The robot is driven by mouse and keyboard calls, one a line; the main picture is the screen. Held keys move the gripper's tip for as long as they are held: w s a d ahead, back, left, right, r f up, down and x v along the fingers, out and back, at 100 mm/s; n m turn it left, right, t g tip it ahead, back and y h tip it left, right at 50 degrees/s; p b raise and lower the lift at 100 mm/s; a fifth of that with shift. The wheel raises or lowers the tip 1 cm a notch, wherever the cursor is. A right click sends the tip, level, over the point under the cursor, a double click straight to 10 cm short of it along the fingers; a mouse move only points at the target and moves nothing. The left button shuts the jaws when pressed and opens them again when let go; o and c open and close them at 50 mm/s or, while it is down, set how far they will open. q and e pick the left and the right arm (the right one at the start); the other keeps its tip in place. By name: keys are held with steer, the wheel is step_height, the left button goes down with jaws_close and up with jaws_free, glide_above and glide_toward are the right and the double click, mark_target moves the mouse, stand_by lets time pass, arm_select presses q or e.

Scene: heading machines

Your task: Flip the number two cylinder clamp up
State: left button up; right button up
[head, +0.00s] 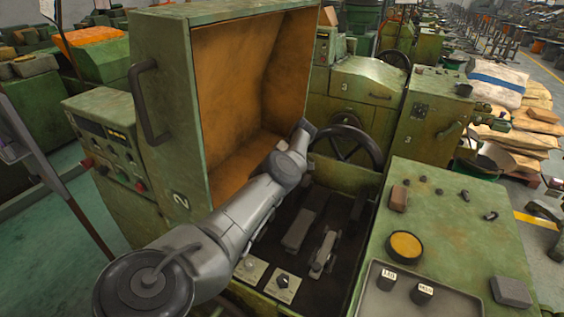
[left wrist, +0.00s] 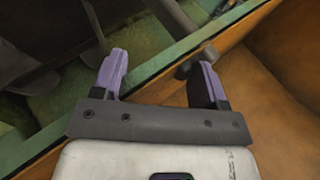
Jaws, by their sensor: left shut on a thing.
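The number two machine carries a "2" (head: 181,200) on its big green cover (head: 160,45), which stands raised with its orange inside showing. In the machine's dark bed lie a dark grey bar (head: 299,232) and a lighter lever-like part (head: 323,252); I cannot tell which is the clamp. My left arm reaches across the cover's opening, and its hand end is by the cover's right edge. In the left wrist view my left gripper (left wrist: 158,72) has its purple fingers either side of the cover's green and orange edge (left wrist: 165,65), shut on it. My right gripper is not in view.
A handwheel (head: 346,147) stands behind the bed. A green panel (head: 450,220) with a yellow button (head: 405,245) and knobs is at right. A control box (head: 105,140) stands left of the cover. Sacks (head: 497,82) lie at the back right.

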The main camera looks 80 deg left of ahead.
arm_select(q)
steer(key=w+d+r+p, duration=0.7)
steer(key=d+r+p, duration=0.1)
steer(key=r, duration=0.3)
steer(key=shift+w+d, duration=0.15)
steer(key=shift+d, duration=0.4)
